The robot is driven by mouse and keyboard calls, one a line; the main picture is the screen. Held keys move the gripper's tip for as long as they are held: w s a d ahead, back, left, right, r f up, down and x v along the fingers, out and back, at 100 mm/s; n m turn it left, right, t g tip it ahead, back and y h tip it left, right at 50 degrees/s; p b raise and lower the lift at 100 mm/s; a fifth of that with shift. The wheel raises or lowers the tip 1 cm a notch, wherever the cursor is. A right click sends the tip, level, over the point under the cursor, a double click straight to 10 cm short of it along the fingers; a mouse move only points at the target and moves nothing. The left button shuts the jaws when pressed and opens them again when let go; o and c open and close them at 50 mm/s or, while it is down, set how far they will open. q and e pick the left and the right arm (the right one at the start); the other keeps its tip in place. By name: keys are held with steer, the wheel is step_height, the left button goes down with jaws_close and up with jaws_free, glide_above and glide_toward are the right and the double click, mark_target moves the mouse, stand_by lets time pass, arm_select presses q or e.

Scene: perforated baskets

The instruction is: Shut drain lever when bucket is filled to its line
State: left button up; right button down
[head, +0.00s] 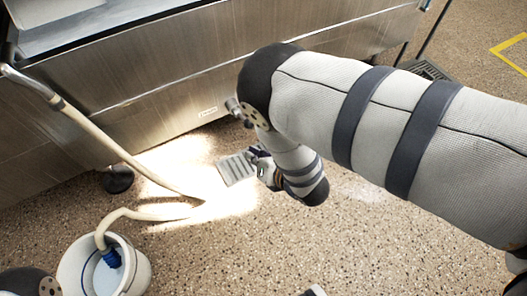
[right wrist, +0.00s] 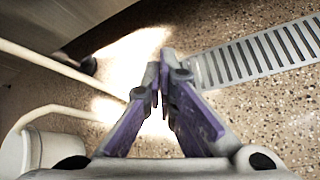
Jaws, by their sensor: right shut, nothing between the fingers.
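A white bucket (head: 140,270) stands on the floor at the lower left in the head view, and part of it shows at the lower left of the right wrist view (right wrist: 42,150). I cannot clearly identify the drain lever. My right gripper (head: 254,160) is above the floor, right of the bucket and apart from it. Its fingers (right wrist: 164,78) are together and empty. My left gripper is not visible.
A slotted metal floor grate (right wrist: 255,55) lies beside my right gripper. A black caster (head: 118,180) stands under the tank's edge. Another dark floor grate (head: 425,69) is farther back. The speckled floor in front of the tank is mostly clear.

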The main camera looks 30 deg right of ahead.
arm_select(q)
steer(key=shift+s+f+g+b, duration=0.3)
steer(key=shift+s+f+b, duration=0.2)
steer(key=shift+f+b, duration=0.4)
arm_select(e)
steer(key=w, duration=0.3)
steer(key=w+d, duration=0.1)
steer(key=w, duration=0.1)
steer(key=shift+r, duration=0.35)
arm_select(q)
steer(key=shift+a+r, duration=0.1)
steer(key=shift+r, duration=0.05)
